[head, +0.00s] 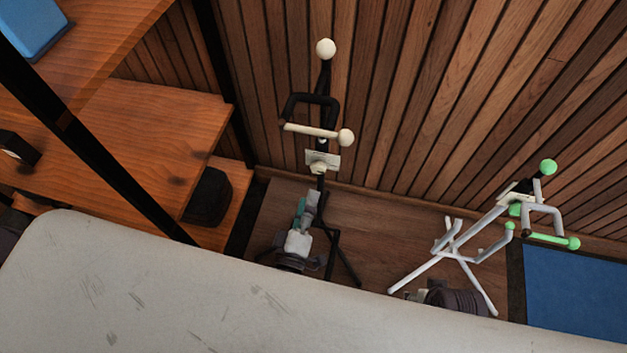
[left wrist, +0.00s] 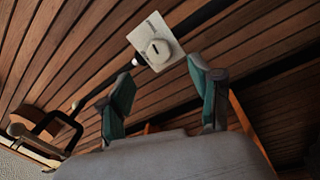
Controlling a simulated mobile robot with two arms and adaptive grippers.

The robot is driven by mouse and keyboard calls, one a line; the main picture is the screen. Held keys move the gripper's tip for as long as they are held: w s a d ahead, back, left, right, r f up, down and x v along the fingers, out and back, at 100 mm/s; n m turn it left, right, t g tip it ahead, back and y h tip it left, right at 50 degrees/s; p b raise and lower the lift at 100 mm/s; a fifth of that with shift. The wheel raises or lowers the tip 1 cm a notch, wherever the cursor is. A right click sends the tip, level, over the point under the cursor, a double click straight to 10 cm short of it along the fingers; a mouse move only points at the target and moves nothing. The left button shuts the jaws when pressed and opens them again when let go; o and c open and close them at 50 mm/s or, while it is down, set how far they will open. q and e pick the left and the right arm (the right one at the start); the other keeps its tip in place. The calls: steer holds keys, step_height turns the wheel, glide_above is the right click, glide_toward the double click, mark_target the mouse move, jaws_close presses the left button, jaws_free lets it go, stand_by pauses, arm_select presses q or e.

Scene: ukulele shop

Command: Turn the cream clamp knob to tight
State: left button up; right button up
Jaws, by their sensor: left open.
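The cream clamp knob (head: 319,168) sits on a pale plate (head: 331,158) on the black upright stand in the head view. In the left wrist view, the round knob (left wrist: 158,51) shows a short dark mark on its face, in front of its square plate (left wrist: 151,25). My left gripper (head: 306,200) is just below the knob in the head view. It is open, with two teal-padded fingers (left wrist: 160,82) apart and nothing between them. The knob appears just beyond the fingertips, apart from them.
The black stand has a cream-tipped yoke (head: 312,130) and a cream ball (head: 326,48) on top. A white stand with green tips (head: 478,225) is at the right. Wooden shelves (head: 150,130) are at the left, and a slatted wall (head: 430,100) is behind.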

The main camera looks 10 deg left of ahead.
arm_select(q)
steer(key=shift+s+f, duration=0.15)
steer(key=shift+s, duration=1.45)
